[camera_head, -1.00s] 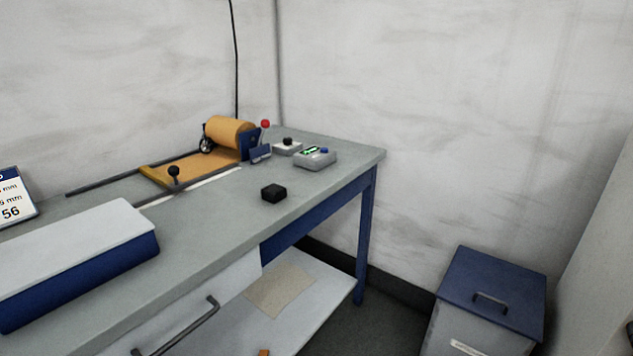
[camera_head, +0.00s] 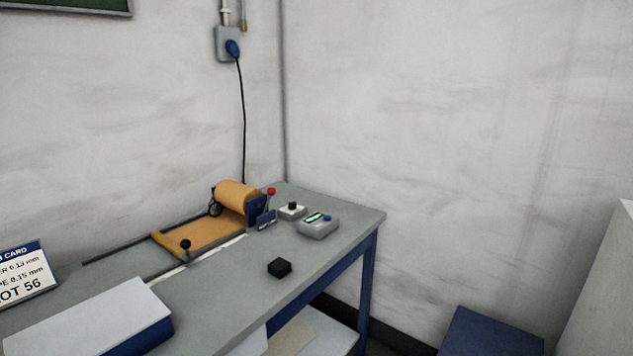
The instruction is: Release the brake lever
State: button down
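The lever with a red ball knob (camera_head: 271,191) stands upright at the right side of the copper foil roll (camera_head: 238,195), by a dark blue bracket (camera_head: 261,216). I take it for the brake lever, though nothing marks it as such. The roll sits at the back of the workbench (camera_head: 225,296), and its foil (camera_head: 205,234) lies flat toward the front left. A black knob (camera_head: 185,244) stands at the near edge of the foil. My gripper is not in view.
Right of the roll are a small box with a black button (camera_head: 292,210) and a grey device with a green display (camera_head: 317,227). A black block (camera_head: 279,267) lies nearer. A white-topped blue box (camera_head: 95,322) and a card (camera_head: 26,274) are at left. A blue-topped cabinet (camera_head: 491,334) stands at right.

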aim_at(271, 191)
jog(key=i+l+u, duration=0.1)
jog(key=i+u, duration=0.15)
jog(key=i, duration=2.1)
